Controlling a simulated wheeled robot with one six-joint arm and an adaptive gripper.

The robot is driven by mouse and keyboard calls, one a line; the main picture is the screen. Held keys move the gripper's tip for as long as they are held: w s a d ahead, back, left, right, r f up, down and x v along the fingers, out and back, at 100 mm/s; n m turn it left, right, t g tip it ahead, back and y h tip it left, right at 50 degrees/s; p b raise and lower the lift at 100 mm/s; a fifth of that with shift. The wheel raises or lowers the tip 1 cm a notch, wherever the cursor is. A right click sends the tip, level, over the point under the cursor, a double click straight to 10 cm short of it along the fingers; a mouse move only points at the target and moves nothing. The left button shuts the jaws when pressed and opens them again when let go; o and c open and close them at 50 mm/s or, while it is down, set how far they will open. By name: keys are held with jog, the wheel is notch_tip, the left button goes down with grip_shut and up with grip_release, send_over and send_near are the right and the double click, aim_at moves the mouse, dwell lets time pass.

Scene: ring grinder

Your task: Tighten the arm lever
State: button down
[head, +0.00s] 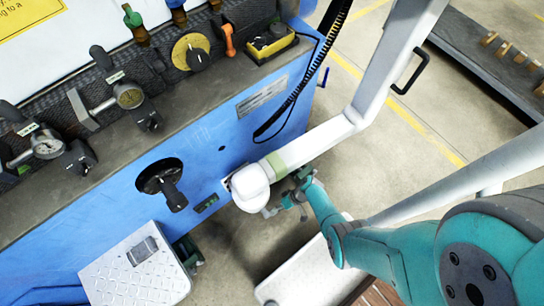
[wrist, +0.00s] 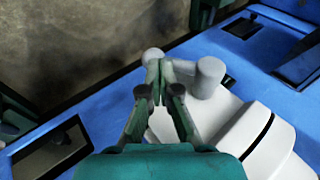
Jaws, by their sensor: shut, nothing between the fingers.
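The arm lever (wrist: 210,76) is a grey piece with a thick rounded end, beside the white arm joint in the wrist view. In the head view my gripper (head: 297,198) is just right of the white arm joint (head: 250,187), low by the blue machine's front. The lever is mostly hidden there.
The blue machine (head: 215,150) carries gauges and a black knob (head: 172,195). The white swing arm (head: 375,80) rises to the upper right. A metal step plate (head: 135,270) lies at lower left. Free floor (head: 370,120) shows right of the machine.

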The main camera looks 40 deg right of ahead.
jog(key=shift+a+f, duration=0.4)
jog(key=shift+f, duration=0.3)
jog(key=shift+a+f, duration=0.4)
jog(key=shift+s+a+f, duration=0.1)
jog(key=shift+a+f, duration=0.05)
